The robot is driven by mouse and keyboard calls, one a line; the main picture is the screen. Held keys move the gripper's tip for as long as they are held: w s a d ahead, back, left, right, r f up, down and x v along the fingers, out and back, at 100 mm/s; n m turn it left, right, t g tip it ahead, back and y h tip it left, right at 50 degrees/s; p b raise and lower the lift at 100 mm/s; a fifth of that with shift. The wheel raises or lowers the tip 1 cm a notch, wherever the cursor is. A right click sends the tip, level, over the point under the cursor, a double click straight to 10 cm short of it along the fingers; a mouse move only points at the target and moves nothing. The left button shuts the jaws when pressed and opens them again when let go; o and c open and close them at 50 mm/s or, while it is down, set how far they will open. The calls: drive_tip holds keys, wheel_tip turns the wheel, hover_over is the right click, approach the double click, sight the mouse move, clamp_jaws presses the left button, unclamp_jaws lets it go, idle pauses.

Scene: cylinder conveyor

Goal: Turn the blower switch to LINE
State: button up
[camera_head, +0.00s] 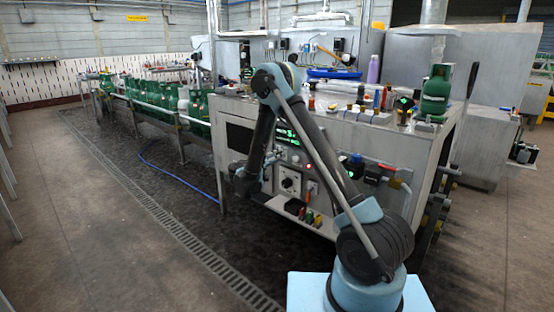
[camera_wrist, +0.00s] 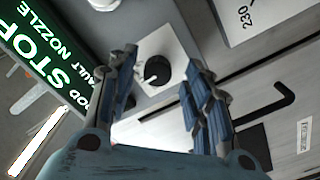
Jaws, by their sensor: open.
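The blower switch appears to be the black rotary knob (camera_wrist: 157,71) on a pale square plate (camera_wrist: 178,45) on the grey panel. Its position labels cannot be read. In the head view a dark knob on a white plate (camera_head: 290,182) shows on the front of the cabinet, just right of my gripper (camera_head: 243,178). In the wrist view my gripper (camera_wrist: 160,95) is open, with its blue-padded fingers on either side of the knob and nothing between them. Whether the fingers reach as far as the knob cannot be told.
A green-lit screen (camera_wrist: 50,60) reading STOP and NOZZLE is beside the left finger. A black hooked handle (camera_wrist: 265,105) is to the right. Green cylinders (camera_head: 198,115) stand along the conveyor at left. A shelf with small tools (camera_head: 300,212) is below the panel. The floor at left is open.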

drive_tip(key=v, duration=1)
drive_tip(key=shift+s+a, duration=0.15)
